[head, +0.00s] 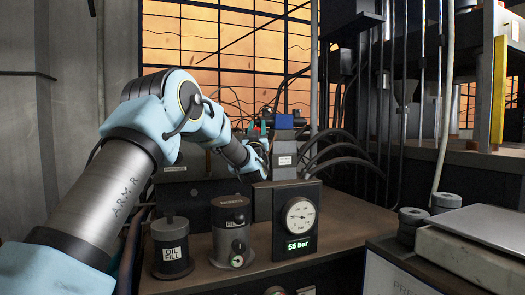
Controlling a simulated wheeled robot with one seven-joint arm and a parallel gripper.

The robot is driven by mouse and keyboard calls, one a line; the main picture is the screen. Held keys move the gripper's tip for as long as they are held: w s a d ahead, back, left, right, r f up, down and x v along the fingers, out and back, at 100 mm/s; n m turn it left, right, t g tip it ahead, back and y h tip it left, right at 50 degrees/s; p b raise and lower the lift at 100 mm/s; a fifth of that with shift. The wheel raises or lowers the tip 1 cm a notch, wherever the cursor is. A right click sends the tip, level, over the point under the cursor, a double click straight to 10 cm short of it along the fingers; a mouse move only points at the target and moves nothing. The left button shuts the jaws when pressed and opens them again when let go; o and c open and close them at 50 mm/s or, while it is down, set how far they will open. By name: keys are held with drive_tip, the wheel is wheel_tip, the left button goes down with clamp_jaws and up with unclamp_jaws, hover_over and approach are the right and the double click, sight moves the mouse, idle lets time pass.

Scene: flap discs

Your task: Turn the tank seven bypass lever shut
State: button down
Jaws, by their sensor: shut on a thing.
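My arm reaches from the lower left across the bench, and my gripper (258,152) is at the left side of a grey valve block (285,159) with a small white label and a blue top. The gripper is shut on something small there. The fingers and what they hold are mostly hidden by the wrist and are too small to make out. No bypass lever shows clearly, and I cannot read a tank seven label. Small red and green parts show just above the gripper.
A gauge box (297,220) reading 55 bar stands in front of the block. A dark oil fill can (172,246) and a dark cylinder (231,230) stand to its left. Black hoses (340,150) curve off right. Bare bench (352,222) lies right of the gauge.

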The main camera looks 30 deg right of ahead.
drive_tip(key=a+n+t+y+b, duration=0.1)
drive_tip(key=a+n+y+b, duration=0.1)
drive_tip(key=n+y+b, duration=0.1)
drive_tip(key=a+r+n+t+y+b, duration=0.1)
drive_tip(key=a+n+t+y+b, duration=0.1)
drive_tip(key=n+y+b, duration=0.1)
drive_tip(key=a+n+t+y+b, duration=0.2)
drive_tip(key=n+y+b, duration=0.2)
drive_tip(key=n, duration=0.3)
drive_tip(key=shift+w+r, duration=0.3)
drive_tip(key=shift+w, duration=0.1)
drive_tip(key=shift+a, duration=0.1)
drive_tip(key=c, duration=0.5)
unclamp_jaws()
drive_tip(key=shift+s+f, duration=0.1)
drive_tip(key=shift+s, duration=0.05)
drive_tip(key=s+a+b, duration=0.1)
drive_tip(key=s, duration=1.1)
drive_tip(key=shift+s+a+f, duration=0.2)
drive_tip(key=shift+s+f, duration=0.05)
drive_tip(key=shift+s, duration=0.05)
